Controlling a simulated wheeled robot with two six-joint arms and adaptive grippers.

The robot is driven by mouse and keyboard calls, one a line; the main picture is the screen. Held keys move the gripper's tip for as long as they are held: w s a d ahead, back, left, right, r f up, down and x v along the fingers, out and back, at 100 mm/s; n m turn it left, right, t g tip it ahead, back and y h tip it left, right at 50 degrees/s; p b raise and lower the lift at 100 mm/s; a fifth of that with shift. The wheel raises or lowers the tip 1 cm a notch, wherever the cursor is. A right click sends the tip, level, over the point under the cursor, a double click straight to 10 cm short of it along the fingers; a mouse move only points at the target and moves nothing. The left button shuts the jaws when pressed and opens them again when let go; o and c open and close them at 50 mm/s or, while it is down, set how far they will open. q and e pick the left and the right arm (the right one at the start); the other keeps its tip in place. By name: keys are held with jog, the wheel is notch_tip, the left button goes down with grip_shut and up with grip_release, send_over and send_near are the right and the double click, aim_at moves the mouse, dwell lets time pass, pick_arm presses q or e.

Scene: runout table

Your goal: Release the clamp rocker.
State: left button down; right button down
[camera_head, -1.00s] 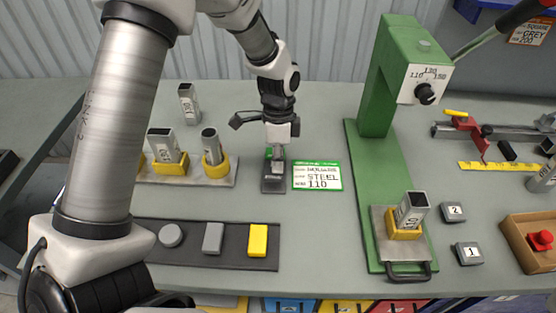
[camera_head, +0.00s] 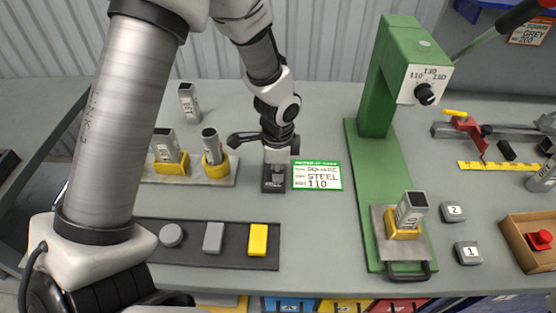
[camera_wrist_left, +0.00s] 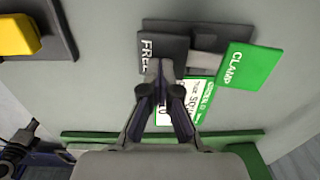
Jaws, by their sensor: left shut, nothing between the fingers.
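The clamp rocker (camera_head: 274,188) is a small dark block on the table, left of the green press, mostly hidden under my gripper in the head view. In the left wrist view its dark plate marked FREE (camera_wrist_left: 163,48) is at the left and its green plate marked CLAMP (camera_wrist_left: 248,66) at the right, with a grey bar between them. My left gripper (camera_head: 276,172) points down over the rocker. Its closed, empty fingertips (camera_wrist_left: 159,66) overlap the FREE plate in the wrist view; I cannot tell whether they touch it. My right gripper is not in view.
A green-edged card (camera_head: 317,184) lies right of the rocker. The green press (camera_head: 362,150) stands beyond it, holding a square tube (camera_head: 411,209). A dark strip with a yellow block (camera_head: 258,240) lies in front. A rack (camera_head: 232,177) with tubes is left.

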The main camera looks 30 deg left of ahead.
pick_arm(q)
jog(key=shift+s, duration=0.1)
jog(key=r+p, duration=0.2)
jog(key=p, duration=0.1)
jog(key=r+p, duration=0.3)
jog(key=shift+s+d+r, duration=0.15)
jog(key=shift+d+r, duration=0.05)
jog(key=shift+r, duration=0.05)
jog(key=shift+s+d+r+b, duration=0.15)
jog(key=shift+s+r+b, duration=0.3)
jog(key=shift+b, duration=0.4)
notch_tip(320, 180, up, 7)
jog(key=s, duration=0.1)
jog(key=shift+d+r, duration=0.15)
jog(key=shift+d, duration=0.3)
